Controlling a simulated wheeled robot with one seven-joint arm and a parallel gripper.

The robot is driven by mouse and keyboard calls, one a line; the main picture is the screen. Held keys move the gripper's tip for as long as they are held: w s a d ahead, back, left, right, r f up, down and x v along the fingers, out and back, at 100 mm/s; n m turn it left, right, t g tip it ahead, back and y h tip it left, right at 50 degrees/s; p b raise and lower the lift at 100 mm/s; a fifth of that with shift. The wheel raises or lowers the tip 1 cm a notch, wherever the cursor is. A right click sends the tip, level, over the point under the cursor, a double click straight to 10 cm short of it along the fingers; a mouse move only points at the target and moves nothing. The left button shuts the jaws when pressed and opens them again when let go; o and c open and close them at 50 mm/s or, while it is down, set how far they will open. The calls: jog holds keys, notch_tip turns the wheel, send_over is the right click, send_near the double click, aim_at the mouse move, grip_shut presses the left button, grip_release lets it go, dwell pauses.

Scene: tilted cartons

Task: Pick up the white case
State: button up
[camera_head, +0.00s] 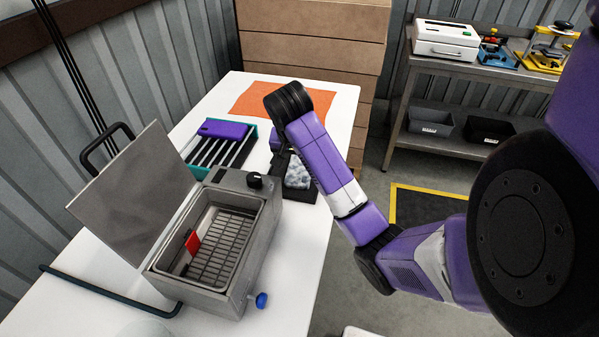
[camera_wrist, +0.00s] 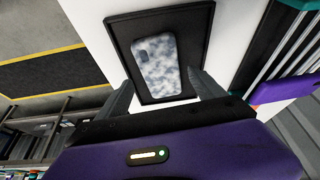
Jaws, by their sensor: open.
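The white case (camera_head: 298,173) is a flat, rounded case with a mottled grey-white pattern. It lies in a shallow black tray (camera_head: 301,195) on the white table. In the wrist view the case (camera_wrist: 158,64) lies in the tray (camera_wrist: 195,32), with a dark camera cut-out at its upper left. My gripper (camera_wrist: 163,90) is open and empty. Its two fingers point toward the tray, one on either side of the near end of the case. I cannot tell the height gap. In the head view my arm partly hides the tray and the gripper.
A grey metal box (camera_head: 256,230) with a raised lid and wire basket stands left of the tray. A teal-edged rack (camera_head: 248,146) with a purple piece on it lies behind. An orange mat (camera_head: 252,95) covers the table's far end. Shelving (camera_head: 455,60) stands at the right.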

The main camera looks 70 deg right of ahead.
aim_at(300, 170)
jog(key=b+x, duration=0.3)
jog(key=shift+s+f, duration=0.1)
jog(key=shift+b+x, duration=0.6)
jog(key=shift+x, duration=0.45)
jog(key=c, duration=1.1)
